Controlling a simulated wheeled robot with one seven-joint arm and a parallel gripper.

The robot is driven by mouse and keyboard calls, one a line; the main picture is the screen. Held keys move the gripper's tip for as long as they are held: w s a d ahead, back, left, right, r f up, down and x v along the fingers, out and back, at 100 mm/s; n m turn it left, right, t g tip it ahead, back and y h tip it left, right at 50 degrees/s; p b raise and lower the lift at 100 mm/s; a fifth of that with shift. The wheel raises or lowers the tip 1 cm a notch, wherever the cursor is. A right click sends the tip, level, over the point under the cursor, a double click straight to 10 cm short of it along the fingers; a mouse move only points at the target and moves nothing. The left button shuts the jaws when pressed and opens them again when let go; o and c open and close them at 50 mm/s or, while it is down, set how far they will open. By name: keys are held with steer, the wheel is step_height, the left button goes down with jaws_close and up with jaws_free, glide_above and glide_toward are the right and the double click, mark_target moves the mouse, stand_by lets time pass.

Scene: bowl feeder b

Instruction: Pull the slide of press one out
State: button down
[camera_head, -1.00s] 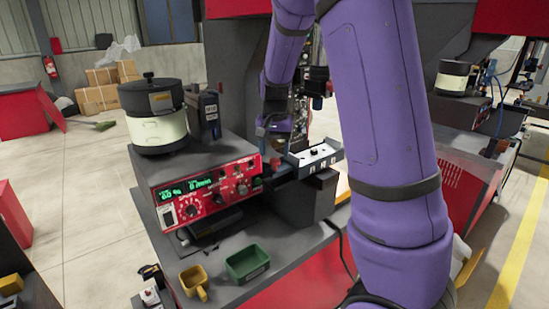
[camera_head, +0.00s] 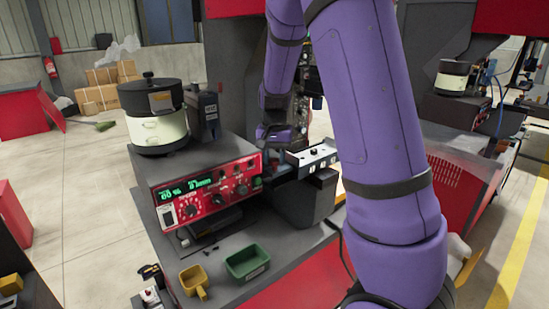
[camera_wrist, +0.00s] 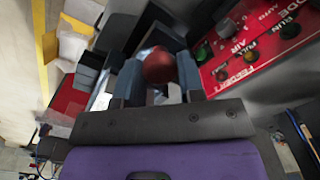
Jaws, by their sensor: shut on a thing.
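My gripper (camera_wrist: 158,75) is shut on a round red knob (camera_wrist: 159,64), with one grey finger on each side of it. In the head view my gripper (camera_head: 273,150) is beside the press at the right of the control box, and its fingertips are hard to make out. A white-topped slide plate (camera_head: 313,154) with a black knob on top lies just right of my gripper. How the red knob joins the slide is hidden.
A red control panel (camera_head: 208,192) stands close to my gripper and also shows in the wrist view (camera_wrist: 255,48). A bowl feeder (camera_head: 155,115) sits on the box behind it. A green bin (camera_head: 247,262) and a yellow bin (camera_head: 193,281) are on the bench in front.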

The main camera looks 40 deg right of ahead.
steer(key=a, duration=2.4)
steer(key=shift+s+a, duration=0.2)
steer(key=shift+s, duration=0.25)
steer(key=c, duration=0.8)
jaws_free()
steer(key=shift+a, duration=0.2)
steer(key=shift+o, duration=0.3)
steer(key=shift+d, duration=0.1)
steer(key=shift+r, duration=0.1)
step_height(320, 180, up, 11)
steer(key=shift+f, duration=0.2)
